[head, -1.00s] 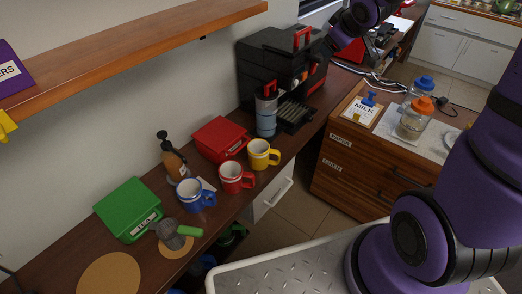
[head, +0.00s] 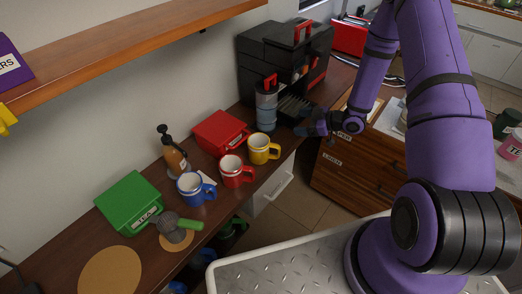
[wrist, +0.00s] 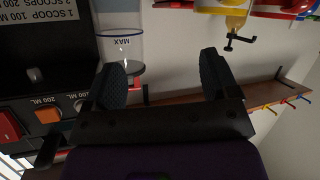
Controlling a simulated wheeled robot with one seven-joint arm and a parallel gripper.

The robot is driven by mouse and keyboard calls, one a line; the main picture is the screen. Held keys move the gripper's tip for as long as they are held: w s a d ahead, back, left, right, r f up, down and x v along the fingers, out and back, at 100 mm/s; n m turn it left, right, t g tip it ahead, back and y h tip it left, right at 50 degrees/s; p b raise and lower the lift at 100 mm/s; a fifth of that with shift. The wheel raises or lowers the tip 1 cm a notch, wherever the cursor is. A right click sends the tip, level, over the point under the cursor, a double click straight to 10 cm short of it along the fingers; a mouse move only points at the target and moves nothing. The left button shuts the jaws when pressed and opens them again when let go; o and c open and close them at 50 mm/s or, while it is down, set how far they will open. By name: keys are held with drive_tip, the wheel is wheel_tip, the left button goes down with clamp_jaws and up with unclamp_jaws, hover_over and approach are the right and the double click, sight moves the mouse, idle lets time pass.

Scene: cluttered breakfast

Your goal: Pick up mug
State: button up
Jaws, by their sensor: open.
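Three mugs stand in a row on the brown counter in the head view: a blue mug (head: 190,189), a red mug (head: 232,173) and a yellow mug (head: 260,150). They are upright, with handles toward the right. My gripper (head: 306,122) is to the right of the yellow mug and apart from it, near the counter's front edge by the black machine. In the wrist view my gripper (wrist: 170,78) is open, with nothing between its fingers.
A grey-blue canister (head: 266,108) stands behind the yellow mug, beside the black coffee machine (head: 290,65). A red box (head: 220,131), a brown bottle (head: 173,160) and a green tea box (head: 130,205) stand along the wall. A wooden shelf (head: 150,35) overhangs the counter.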

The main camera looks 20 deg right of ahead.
sight(273, 144)
drive_tip(key=s+a+f+y, duration=0.2)
drive_tip(key=s+f+y, duration=0.3)
drive_tip(key=s+f, duration=0.25)
drive_tip(key=shift+m, duration=0.3)
drive_tip(key=shift+x, duration=5.4)
drive_tip(key=shift+w+d+r, duration=0.1)
drive_tip(key=shift+w, duration=0.1)
drive_tip(key=shift+c, duration=0.2)
clamp_jaws()
